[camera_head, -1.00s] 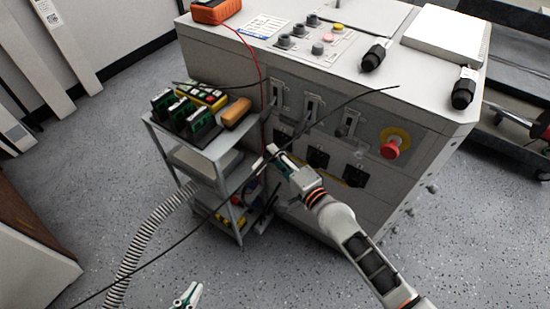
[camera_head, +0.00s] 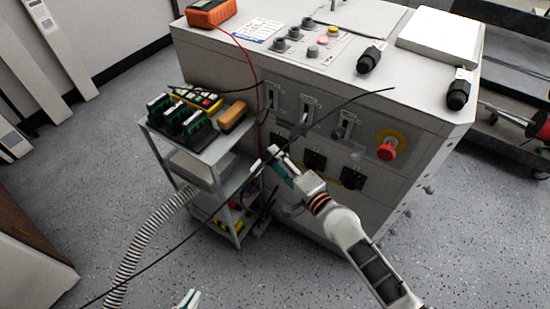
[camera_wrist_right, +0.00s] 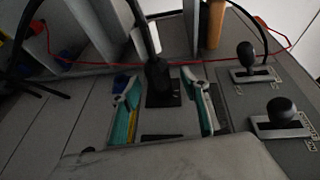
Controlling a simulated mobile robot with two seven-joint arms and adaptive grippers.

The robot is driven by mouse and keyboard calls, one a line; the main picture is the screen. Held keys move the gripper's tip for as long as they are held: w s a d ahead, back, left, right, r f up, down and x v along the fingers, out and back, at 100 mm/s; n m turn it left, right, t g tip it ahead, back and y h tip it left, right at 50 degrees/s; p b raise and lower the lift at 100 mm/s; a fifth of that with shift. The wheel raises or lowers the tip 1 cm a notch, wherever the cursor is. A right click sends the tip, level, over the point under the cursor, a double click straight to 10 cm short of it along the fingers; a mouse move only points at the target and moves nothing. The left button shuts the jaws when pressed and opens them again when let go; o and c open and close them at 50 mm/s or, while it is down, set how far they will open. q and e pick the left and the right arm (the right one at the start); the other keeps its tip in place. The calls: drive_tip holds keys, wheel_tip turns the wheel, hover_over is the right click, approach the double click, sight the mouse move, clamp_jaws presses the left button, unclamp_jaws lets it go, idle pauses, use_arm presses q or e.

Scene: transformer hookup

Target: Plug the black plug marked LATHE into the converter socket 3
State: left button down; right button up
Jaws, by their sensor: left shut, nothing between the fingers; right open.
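My right gripper (camera_head: 278,163) is open at the front of the grey cabinet (camera_head: 220,60), by its leftmost sockets. In the right wrist view its teal fingers (camera_wrist_right: 165,110) stand apart on either side of a black plug (camera_wrist_right: 158,75). That plug stands at a dark socket plate (camera_wrist_right: 163,99), with its cord running up. I cannot read its marking or the socket number, nor tell how deep it sits. Two more black plugs lie on the cabinet top, one near the middle (camera_head: 370,58) and one at the right (camera_head: 459,92). My left gripper (camera_head: 188,298) is shut and empty, mostly cut off at the bottom edge.
A shelf cart (camera_head: 208,185) with green terminal blocks (camera_head: 185,118) stands left of the cabinet. A thin black cable (camera_head: 180,240) crosses the scene. A red emergency button (camera_head: 386,151) and levers (camera_wrist_right: 278,107) project from the panel. A ribbed hose (camera_head: 135,255) lies front left.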

use_arm(q)
drive_tip(key=shift+s+f, duration=0.35)
drive_tip(key=shift+f, duration=0.2)
use_arm(e)
drive_tip(key=v, duration=0.6)
drive_tip(key=shift+s+f, duration=0.15)
drive_tip(key=shift+f, duration=0.2)
use_arm(q)
drive_tip(key=shift+w+r, duration=0.2)
drive_tip(key=shift+r, duration=0.15)
use_arm(e)
drive_tip(key=shift+r, duration=0.1)
use_arm(q)
drive_tip(key=shift+f, duration=0.1)
